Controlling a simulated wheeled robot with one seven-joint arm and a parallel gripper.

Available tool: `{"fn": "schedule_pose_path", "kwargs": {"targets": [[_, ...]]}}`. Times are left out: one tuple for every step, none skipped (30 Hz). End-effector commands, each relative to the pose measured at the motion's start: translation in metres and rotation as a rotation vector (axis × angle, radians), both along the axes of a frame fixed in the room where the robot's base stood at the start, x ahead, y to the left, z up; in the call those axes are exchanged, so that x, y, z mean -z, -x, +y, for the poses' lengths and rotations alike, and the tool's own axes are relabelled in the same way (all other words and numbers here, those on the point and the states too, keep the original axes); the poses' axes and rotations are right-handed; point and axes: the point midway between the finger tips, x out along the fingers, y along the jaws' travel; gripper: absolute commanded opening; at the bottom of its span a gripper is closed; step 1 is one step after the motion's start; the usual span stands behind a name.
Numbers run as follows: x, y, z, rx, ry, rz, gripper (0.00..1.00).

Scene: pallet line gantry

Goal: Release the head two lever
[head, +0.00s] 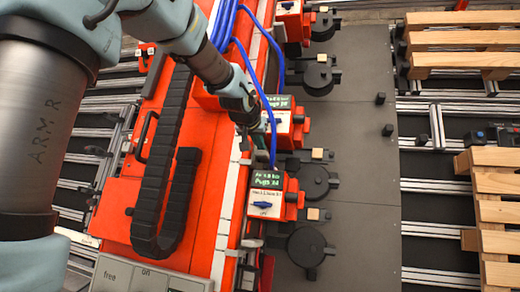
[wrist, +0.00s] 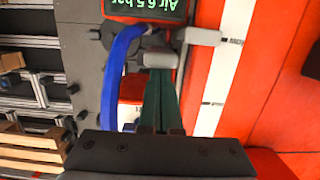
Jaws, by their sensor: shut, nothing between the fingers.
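My gripper (head: 248,126) is at the orange gantry beam, beside the middle head (head: 298,122) in the head view. In the wrist view its dark green fingers (wrist: 160,76) are together with nothing between them. A grey handle (wrist: 204,37) with a second grey block (wrist: 160,60) lies just past the fingertips; I cannot tell whether they touch. A display (wrist: 145,8) reading about 6.5 bar air shows upside down above. I cannot read which head is number two.
Blue hoses (head: 263,92) loop close to my gripper, and one (wrist: 117,62) crosses the wrist view. A black cable chain (head: 163,150) lies along the beam. Wooden pallets (head: 490,212) stand on rollers at right.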

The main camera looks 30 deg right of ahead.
Motion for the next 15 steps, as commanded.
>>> {"fn": "schedule_pose_path", "kwargs": {"targets": [[0.005, 0.001, 0.001, 0.0, 0.002, -0.002, 0.0], [0.005, 0.001, 0.001, 0.0, 0.004, -0.004, 0.0], [0.005, 0.001, 0.001, 0.0, 0.007, -0.008, 0.0], [0.006, 0.001, 0.001, 0.0, 0.01, -0.011, 0.0], [0.006, 0.001, 0.001, 0.0, 0.012, -0.013, 0.0], [0.007, 0.002, 0.002, 0.0, 0.016, -0.018, 0.0], [0.008, 0.002, 0.002, 0.0, 0.019, -0.02, 0.0], [0.009, 0.002, 0.002, 0.0, 0.023, -0.025, 0.0], [0.01, 0.003, 0.002, 0.0, 0.028, -0.03, 0.0], [0.012, 0.003, 0.003, 0.0, 0.032, -0.034, 0.0], [0.013, 0.003, 0.003, 0.0, 0.037, -0.04, 0.0], [0.015, 0.004, 0.003, 0.0, 0.044, -0.048, 0.0], [0.016, 0.005, 0.004, 0.0, 0.05, -0.054, 0.0], [0.017, 0.005, 0.004, 0.001, 0.057, -0.062, 0.0], [0.019, 0.006, 0.004, 0.001, 0.066, -0.071, 0.0]]}}
